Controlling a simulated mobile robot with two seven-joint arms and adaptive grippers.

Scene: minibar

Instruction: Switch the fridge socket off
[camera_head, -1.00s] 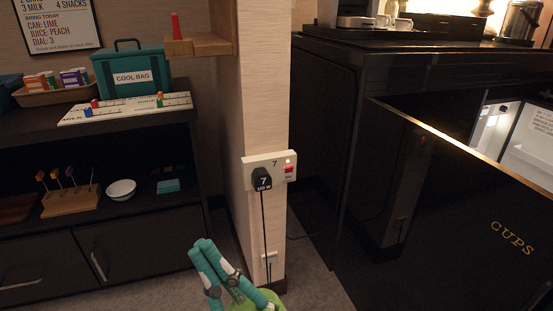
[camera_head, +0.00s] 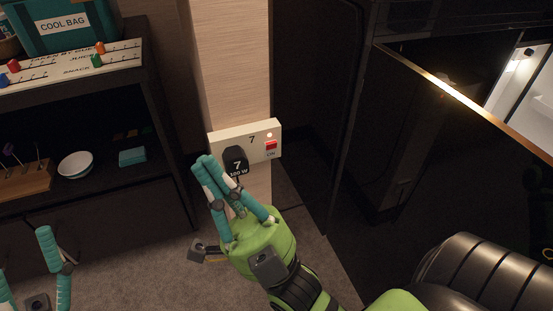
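The fridge socket (camera_head: 221,140) is a cream plate marked 7 on the pale pillar. A black plug (camera_head: 235,158) marked "7" and "180 W" sits in its left part. At the right is a red switch (camera_head: 271,145) with "ON" below it and a small glowing light (camera_head: 269,135) above. My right gripper (camera_head: 204,161) has its teal fingertips together, with nothing seen between them. In the picture the tips are just left of the plug, and the fingers cover the plug's cord. I cannot tell whether they touch. My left gripper (camera_head: 22,254) is open and empty at the bottom left, partly cut off.
A dark shelf unit (camera_head: 165,140) stands left of the pillar, holding a teal cool bag (camera_head: 65,28), a marker board and a white bowl (camera_head: 75,164). A black cabinet with a gold-edged panel (camera_head: 480,115) stands at the right. Grey floor shows below the socket.

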